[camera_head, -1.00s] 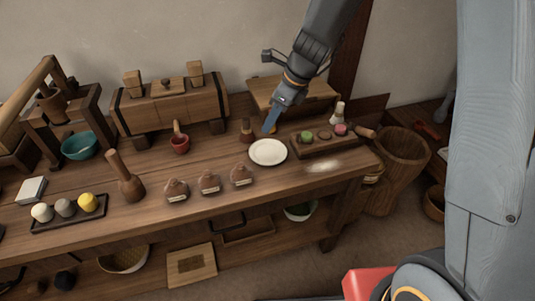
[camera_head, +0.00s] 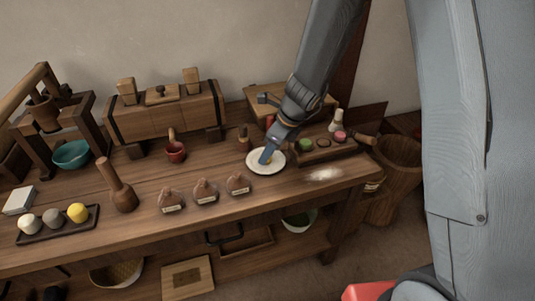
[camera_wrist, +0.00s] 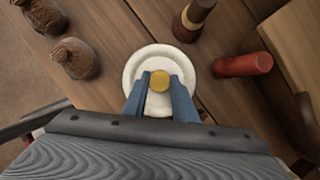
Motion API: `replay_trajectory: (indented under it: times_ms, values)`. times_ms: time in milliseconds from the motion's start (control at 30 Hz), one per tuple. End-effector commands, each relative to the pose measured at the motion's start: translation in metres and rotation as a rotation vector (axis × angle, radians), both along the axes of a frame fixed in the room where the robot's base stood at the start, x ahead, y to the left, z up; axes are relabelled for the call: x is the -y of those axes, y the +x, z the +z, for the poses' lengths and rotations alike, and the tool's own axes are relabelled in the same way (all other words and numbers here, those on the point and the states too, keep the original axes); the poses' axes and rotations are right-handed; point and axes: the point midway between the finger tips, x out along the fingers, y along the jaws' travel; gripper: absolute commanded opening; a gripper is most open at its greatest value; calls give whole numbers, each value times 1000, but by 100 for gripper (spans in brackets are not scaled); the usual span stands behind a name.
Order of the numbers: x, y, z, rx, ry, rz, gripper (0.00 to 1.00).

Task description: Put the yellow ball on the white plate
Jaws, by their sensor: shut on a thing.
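The white plate (camera_head: 279,167) lies on the long wooden table, right of its middle. It also shows in the wrist view (camera_wrist: 135,68). My gripper (camera_head: 266,157) points down over the plate. In the wrist view my blue fingers (camera_wrist: 160,84) are shut on a small round yellow ball (camera_wrist: 160,80), which sits over the plate's middle. I cannot tell whether the ball touches the plate. Another rounded yellow lump (camera_head: 77,212) lies in a dark tray (camera_head: 60,231) at the table's left, beside a white one and a grey one.
Several labelled brown pouches (camera_head: 205,192) stand left of the plate. The table in front of the plate is clear.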

Motion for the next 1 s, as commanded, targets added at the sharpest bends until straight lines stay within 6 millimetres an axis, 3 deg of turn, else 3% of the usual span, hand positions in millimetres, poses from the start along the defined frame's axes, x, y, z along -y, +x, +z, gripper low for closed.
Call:
replay_trajectory:
  times_ms: [300, 333, 433, 767, 1000]
  values:
    - [0, 0, -3, 0, 0, 0, 4]
    - [0, 0, -2, 0, 0, 0, 30]
    - [0, 0, -2, 0, 0, 1, 44]
    - [0, 0, 0, 1, 1, 1, 44]
    - [11, -5, 33, 4, 1, 0, 44]
